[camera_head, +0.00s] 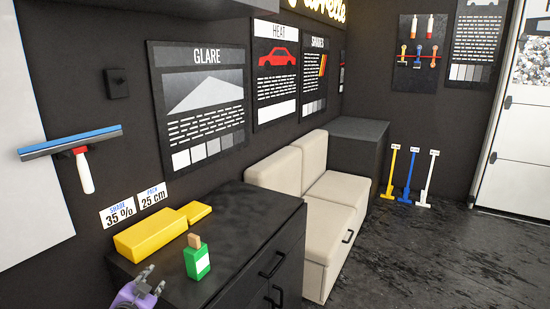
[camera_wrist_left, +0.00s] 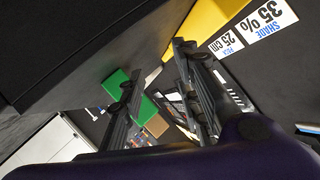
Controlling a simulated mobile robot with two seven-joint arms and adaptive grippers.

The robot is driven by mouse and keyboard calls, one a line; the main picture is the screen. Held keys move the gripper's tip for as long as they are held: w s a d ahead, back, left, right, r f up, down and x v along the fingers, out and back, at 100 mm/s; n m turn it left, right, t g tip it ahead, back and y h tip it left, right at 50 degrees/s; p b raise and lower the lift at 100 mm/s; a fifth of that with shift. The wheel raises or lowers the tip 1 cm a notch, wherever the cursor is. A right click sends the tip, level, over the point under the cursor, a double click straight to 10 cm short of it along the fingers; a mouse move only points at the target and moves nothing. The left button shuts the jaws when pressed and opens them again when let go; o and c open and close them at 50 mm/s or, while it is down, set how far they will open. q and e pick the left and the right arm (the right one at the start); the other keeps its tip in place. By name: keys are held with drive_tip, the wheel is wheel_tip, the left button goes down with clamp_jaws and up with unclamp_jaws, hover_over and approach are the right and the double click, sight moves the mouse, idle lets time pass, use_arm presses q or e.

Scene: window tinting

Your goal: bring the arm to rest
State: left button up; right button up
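My left gripper (camera_head: 152,281) is at the bottom of the head view, low at the left end of the black cabinet (camera_head: 215,282). Its fingers are apart and hold nothing. In the left wrist view, the two dark fingers (camera_wrist_left: 155,65) also stand apart, with a gap between them. A green bottle (camera_head: 197,262) with a tan cap and a pale label stands upright on the cabinet, just right of the gripper and apart from it. The green bottle also shows in the left wrist view (camera_wrist_left: 117,82), partly behind one finger. My right gripper is out of view.
A yellow block (camera_head: 150,234) lies on the cabinet against the wall. A blue-edged squeegee (camera_head: 75,145) is on the wall at left, above two printed signs (camera_head: 130,205). A beige seat (camera_head: 325,205) stands beyond the cabinet. The dark floor at right is open.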

use_arm(q)
drive_tip(key=s+d+f+n+g, duration=0.1)
drive_tip(key=s+d+f, duration=0.2)
drive_tip(key=s+f, duration=0.3)
drive_tip(key=s+d+f+g+h, duration=0.1)
drive_tip(key=s+d+f, duration=0.25)
drive_tip(key=s, duration=0.35)
drive_tip(key=s+d+f+n+g, duration=0.1)
drive_tip(key=s+d+f, duration=0.2)
drive_tip(key=s+f, duration=0.35)
drive_tip(key=s+d+f+n+g, duration=0.1)
drive_tip(key=s+d, duration=0.3)
drive_tip(key=s, duration=0.6)
drive_tip(key=s+d+f+n+g, duration=0.1)
drive_tip(key=s+d, duration=0.3)
drive_tip(key=s, duration=0.7)
drive_tip(key=shift+s+d+f+n, duration=0.15)
drive_tip(key=shift+s+f+n, duration=0.1)
drive_tip(key=shift+f+n, duration=0.45)
